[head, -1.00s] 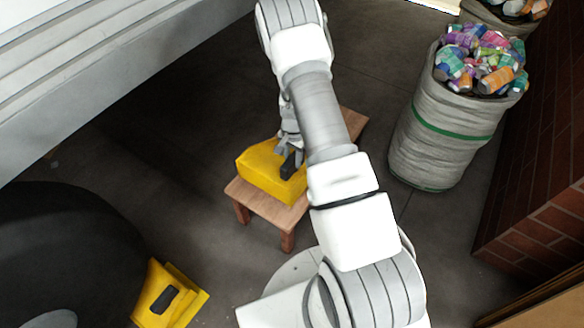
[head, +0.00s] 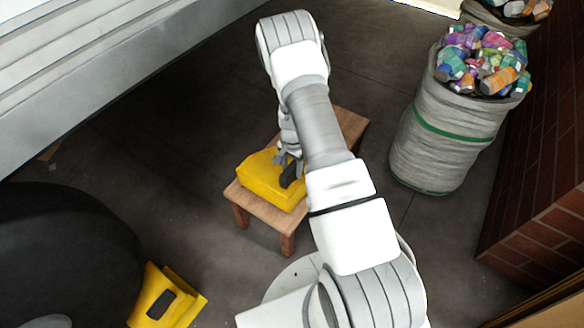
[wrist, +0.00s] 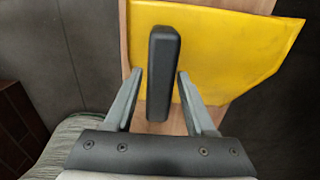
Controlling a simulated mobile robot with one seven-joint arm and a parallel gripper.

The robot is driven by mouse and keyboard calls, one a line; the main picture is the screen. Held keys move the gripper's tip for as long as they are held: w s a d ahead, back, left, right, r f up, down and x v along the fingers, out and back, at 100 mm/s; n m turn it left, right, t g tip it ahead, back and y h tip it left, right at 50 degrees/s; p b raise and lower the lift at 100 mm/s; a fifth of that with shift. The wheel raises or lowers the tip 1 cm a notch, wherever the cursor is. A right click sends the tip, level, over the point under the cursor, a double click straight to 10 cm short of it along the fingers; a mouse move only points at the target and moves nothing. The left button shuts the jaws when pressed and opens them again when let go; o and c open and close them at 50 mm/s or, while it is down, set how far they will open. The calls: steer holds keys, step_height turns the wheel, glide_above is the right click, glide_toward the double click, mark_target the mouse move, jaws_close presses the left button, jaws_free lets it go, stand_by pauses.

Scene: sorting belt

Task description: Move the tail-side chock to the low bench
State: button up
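A yellow chock (head: 262,183) with a black handle (head: 289,175) rests on the low wooden bench (head: 263,210). In the wrist view the chock (wrist: 235,55) lies over the bench's wood, its black handle (wrist: 164,75) between my fingers. My gripper (wrist: 160,77) is open around the handle, with a narrow gap showing on each side. In the head view my gripper (head: 287,158) is at the chock, partly hidden by my arm. A second yellow chock (head: 170,305) is on the floor beside the dark wheel (head: 65,245).
A grey sack (head: 440,140) full of cans stands right of the bench, with another sack (head: 505,20) behind it. A brick wall (head: 545,180) closes the right side. A large pale body (head: 120,60) fills the upper left. Dark floor between is clear.

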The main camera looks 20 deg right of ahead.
steer(key=shift+o, duration=0.5)
steer(key=s+a+r+n+t+p, duration=0.1)
steer(key=s+a+r+n, duration=0.1)
steer(key=r, duration=1.1)
steer(key=s+a+r+n+t+p, duration=0.1)
steer(key=s+a+r+p, duration=0.15)
steer(key=r, duration=1.05)
steer(key=s+a+r+n+t+p, duration=0.1)
steer(key=a+r+n, duration=0.15)
steer(key=r, duration=1.15)
steer(key=s+a+r+n+t, duration=0.1)
steer(key=s+r, duration=0.4)
steer(key=s, duration=0.5)
steer(key=s+a+r+n+t, duration=0.1)
steer(key=s+r+n, duration=0.3)
steer(key=s, duration=0.6)
step_height(320, 180, up, 2)
steer(key=shift+a+r+n+t, duration=0.1)
steer(key=shift+a+n+t, duration=0.25)
steer(key=shift+a, duration=0.25)
